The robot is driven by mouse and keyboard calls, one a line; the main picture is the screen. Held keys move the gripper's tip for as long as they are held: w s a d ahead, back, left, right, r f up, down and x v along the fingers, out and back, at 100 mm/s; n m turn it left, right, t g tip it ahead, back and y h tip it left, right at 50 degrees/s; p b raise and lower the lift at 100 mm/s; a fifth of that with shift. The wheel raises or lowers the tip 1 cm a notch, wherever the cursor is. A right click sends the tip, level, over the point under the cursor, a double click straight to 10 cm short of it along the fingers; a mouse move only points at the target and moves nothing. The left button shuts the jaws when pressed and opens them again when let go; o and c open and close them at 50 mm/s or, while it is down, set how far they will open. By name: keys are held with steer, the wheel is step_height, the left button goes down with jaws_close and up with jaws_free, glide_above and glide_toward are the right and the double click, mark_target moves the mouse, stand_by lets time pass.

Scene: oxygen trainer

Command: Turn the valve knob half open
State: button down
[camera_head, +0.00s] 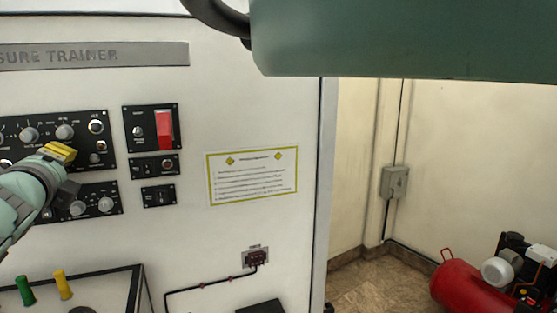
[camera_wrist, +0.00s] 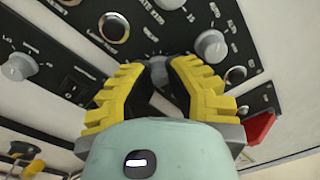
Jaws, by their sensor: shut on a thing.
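My gripper (camera_head: 60,152) reaches in from the left in the head view, with its yellow fingertips in front of the lower part of the upper black control panel (camera_head: 82,118). In the wrist view the two yellow fingers of my gripper (camera_wrist: 157,78) are closed from both sides on a small grey knob (camera_wrist: 157,66). Most of this knob is hidden between the fingers, so its pointer angle cannot be read. In the head view the gripper hides it. I cannot tell from any readable label whether it is the valve knob.
Other grey knobs sit close by, one right of the fingers (camera_wrist: 211,46) and one to the left (camera_wrist: 18,66). A red switch (camera_head: 164,130) is right of the panel. A lower black panel (camera_head: 91,190) lies below my gripper. A red compressor (camera_head: 468,290) stands far right.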

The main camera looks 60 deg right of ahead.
steer(key=shift+w+a+f, duration=0.1)
steer(key=shift+a, duration=0.05)
steer(key=c, duration=0.9)
jaws_free()
steer(key=shift+o, duration=0.2)
steer(key=shift+r, duration=0.2)
